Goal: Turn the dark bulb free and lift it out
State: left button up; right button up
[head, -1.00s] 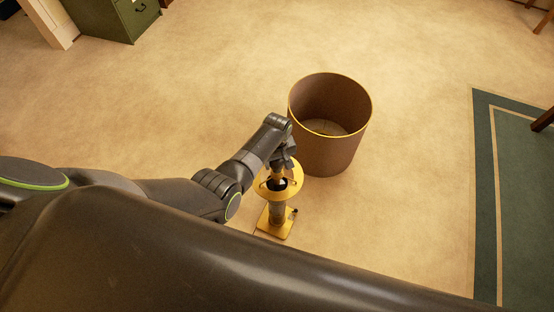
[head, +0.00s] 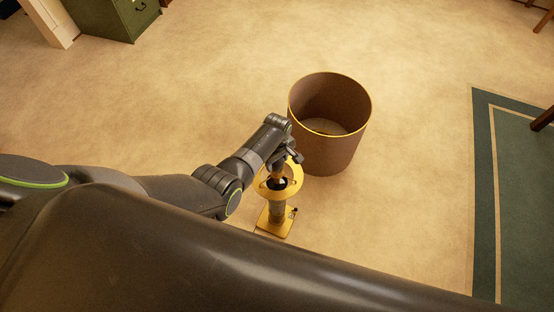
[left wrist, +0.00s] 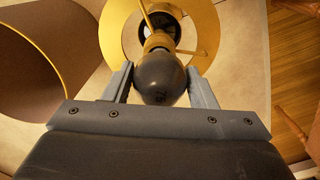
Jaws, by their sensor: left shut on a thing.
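The dark bulb (left wrist: 162,80), a grey globe with a brass screw cap, sits between the two fingers of my left gripper (left wrist: 162,88) in the left wrist view. The gripper is shut on it. In the head view the left gripper (head: 288,160) is over the top of the brass lamp (head: 276,222), hiding most of the bulb. The lamp stands upright with a brass ring (head: 296,182) around its dark socket; the ring also shows in the left wrist view (left wrist: 207,35). The bulb's cap shows in line with the socket; I cannot tell whether it is still inside. My right gripper is not in view.
A brown lampshade (head: 335,155) with a gold rim stands just behind and right of the lamp, close to my gripper. A green rug (head: 520,210) lies at the right, and a green cabinet (head: 115,18) stands at the far left. The tan surface between is clear.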

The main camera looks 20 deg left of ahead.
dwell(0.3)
pick_arm(q)
jog(key=o, duration=0.8)
jog(key=shift+o, duration=0.2)
jog(key=shift+r+p, duration=0.35)
jog(key=shift+r, duration=0.25)
notch_tip(320, 180, up, 16)
jog(key=p, duration=0.2)
jog(key=shift+r, duration=0.15)
